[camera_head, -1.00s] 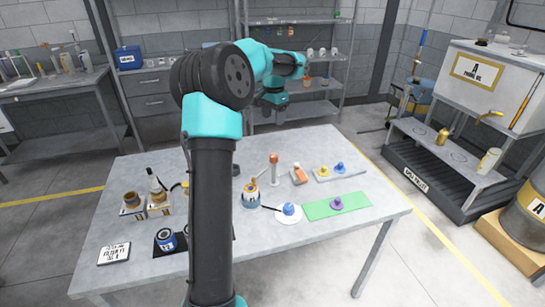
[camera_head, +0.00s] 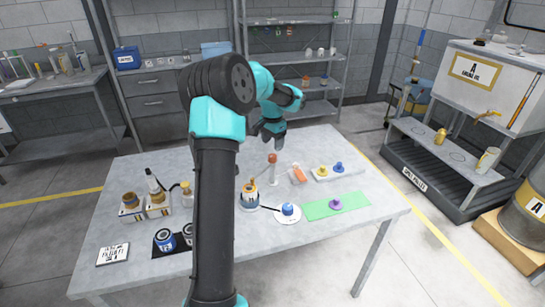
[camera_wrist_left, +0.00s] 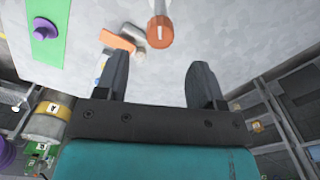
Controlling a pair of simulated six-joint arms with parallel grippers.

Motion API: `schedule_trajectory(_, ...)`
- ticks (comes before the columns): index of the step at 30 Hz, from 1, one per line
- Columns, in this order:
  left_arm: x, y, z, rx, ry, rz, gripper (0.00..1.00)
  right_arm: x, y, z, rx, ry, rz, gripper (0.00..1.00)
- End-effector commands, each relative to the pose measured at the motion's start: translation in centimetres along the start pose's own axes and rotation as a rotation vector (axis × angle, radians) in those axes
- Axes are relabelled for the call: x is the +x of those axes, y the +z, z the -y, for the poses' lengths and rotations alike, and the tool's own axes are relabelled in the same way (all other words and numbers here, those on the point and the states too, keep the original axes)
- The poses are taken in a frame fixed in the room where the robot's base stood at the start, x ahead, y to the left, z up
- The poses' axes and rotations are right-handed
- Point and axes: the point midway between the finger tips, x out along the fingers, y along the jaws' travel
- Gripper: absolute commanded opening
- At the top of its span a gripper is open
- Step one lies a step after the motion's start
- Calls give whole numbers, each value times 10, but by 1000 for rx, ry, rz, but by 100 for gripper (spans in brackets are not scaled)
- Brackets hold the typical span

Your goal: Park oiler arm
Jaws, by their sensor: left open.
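An orange-topped grey post (camera_head: 273,170) stands on the table; its orange top shows in the left wrist view (camera_wrist_left: 160,30). Beside it is a tilted orange piece (camera_head: 298,173), seen with a grey cylinder (camera_wrist_left: 131,34) in the wrist view. I cannot tell which part is the oiler arm. My left gripper (camera_head: 272,140) is above the table's far side, behind the post top in the head view. In the wrist view its jaws (camera_wrist_left: 159,68) are apart and empty, with the post beyond them. My right gripper is not in view.
The grey table (camera_head: 265,258) also holds a blue-based container (camera_head: 249,195), a white disc with a blue knob (camera_head: 288,210), a green mat (camera_head: 318,211) with a purple knob, and a pale tray (camera_head: 322,178). Bottles stand at left. Its near right is clear.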

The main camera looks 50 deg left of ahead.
Motion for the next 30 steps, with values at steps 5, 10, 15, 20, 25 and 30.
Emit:
schedule_trajectory(5, 32, 1, 0, 0, 2, 3, 63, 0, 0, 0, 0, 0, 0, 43)
schedule_trajectory(10, 56, 0, 0, 1, 1, 2, 63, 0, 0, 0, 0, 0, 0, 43)
schedule_trajectory(15, 67, 0, 0, 0, 0, 0, 63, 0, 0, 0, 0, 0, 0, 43)
schedule_trajectory(20, 68, 0, 0, 0, 0, -1, 63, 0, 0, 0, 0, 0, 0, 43)
schedule_trajectory(25, 68, 0, 0, 0, 0, -1, 60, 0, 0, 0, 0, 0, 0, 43)
schedule_trajectory(30, 68, 0, 0, 0, 0, -1, 43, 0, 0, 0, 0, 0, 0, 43)
